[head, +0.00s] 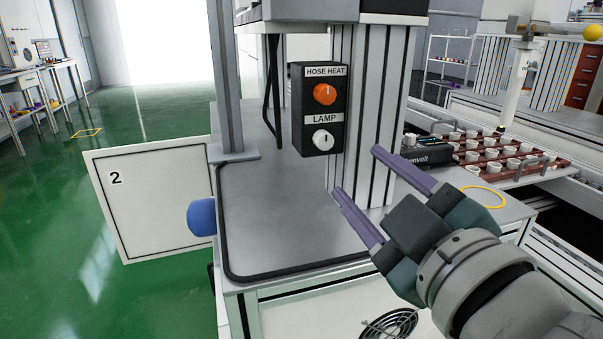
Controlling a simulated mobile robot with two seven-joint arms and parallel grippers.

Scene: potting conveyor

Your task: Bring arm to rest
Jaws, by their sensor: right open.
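My right gripper (357,186) comes in from the lower right. Its two purple fingers are spread wide apart with nothing between them. It is in front of the grey station top, below and to the right of a black control box (318,140). The box carries an orange knob (325,94) labelled HOSE HEAT and a white knob (323,139) labelled LAMP. The fingers appear clear of both knobs. My left gripper does not show.
A grey worktop (270,220) with a black edge lies under the box. A white panel marked 2 (150,205) and a blue cylinder (201,217) stick out at left. A red tray (540,166) with several white cups is at right. Green floor (60,220) is open at left.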

